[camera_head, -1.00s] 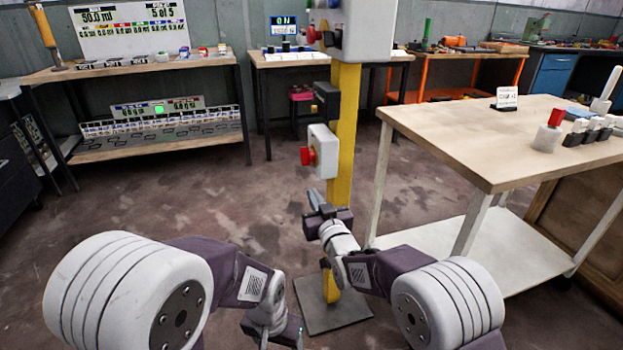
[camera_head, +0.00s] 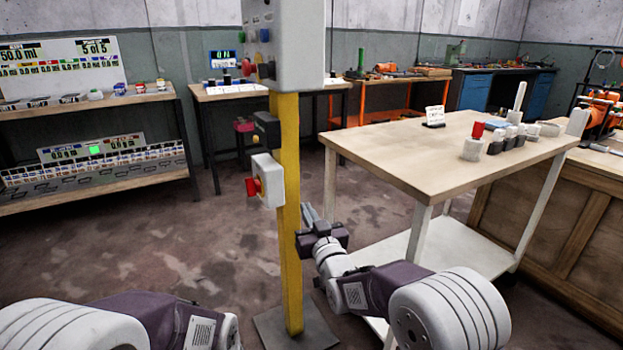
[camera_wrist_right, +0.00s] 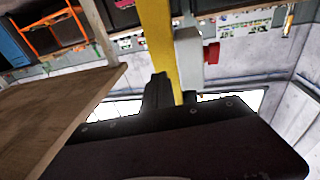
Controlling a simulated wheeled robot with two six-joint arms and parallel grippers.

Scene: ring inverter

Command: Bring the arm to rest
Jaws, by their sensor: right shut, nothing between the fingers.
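My right gripper (camera_head: 309,216) is shut and empty. In the head view it points away from me, just to the right of a yellow post (camera_head: 289,190), in front of the wooden table's near left leg. In the right wrist view its closed fingers (camera_wrist_right: 157,92) show at the middle, with the post (camera_wrist_right: 160,45) behind them; I cannot tell whether they touch. My left arm shows only as links at the lower left of the head view. The left gripper is out of the picture.
The post carries a box with a red button (camera_head: 268,181) and a grey panel (camera_head: 285,45), and stands on a dark base plate (camera_head: 270,325). A wooden table (camera_head: 400,160) stands close on the right. Shelves (camera_head: 95,105) stand left. Floor (camera_head: 150,245) between is clear.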

